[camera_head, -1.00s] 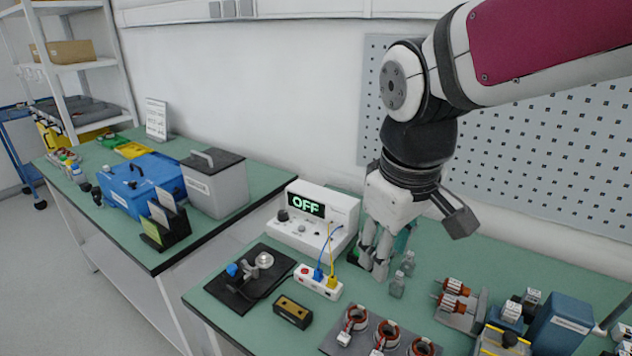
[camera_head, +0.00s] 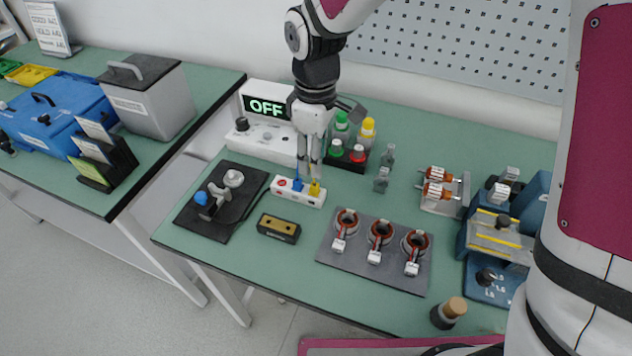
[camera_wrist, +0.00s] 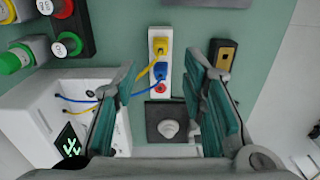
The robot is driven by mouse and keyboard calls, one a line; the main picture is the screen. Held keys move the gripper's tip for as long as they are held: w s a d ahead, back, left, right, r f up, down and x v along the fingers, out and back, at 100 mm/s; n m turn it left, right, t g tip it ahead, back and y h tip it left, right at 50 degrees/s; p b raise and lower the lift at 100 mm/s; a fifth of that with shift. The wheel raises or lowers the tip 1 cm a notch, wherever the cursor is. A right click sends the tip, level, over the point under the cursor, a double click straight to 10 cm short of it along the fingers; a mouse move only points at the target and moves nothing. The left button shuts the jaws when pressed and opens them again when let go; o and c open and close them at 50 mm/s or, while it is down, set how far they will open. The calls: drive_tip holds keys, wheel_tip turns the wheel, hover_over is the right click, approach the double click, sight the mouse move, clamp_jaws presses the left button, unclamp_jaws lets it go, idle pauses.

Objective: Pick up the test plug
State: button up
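A white socket block (camera_head: 284,192) holds two plugs with leads: a blue plug (camera_head: 297,185) and a yellow plug (camera_head: 314,188). Which of these is the test plug I cannot tell for sure. In the wrist view the yellow plug (camera_wrist: 159,45) and the blue plug (camera_wrist: 158,69) stand in a row in the white block, with a red round spot below them. My gripper (camera_head: 308,172) points down just above or behind the block. In the wrist view my gripper (camera_wrist: 161,72) is open, its fingers on either side of the plug row, nothing held.
A tester (camera_head: 262,144) reading OFF stands close at the left, its leads running to the plugs. Bottles in a black holder (camera_head: 345,163) stand behind right. A black fixture (camera_head: 239,170), a black-and-brass block (camera_head: 278,228) and a stator plate (camera_head: 331,256) lie nearby.

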sight(315, 183)
drive_tip(key=shift+a+f, duration=0.15)
drive_tip(key=shift+f, duration=4.25)
clamp_jaws()
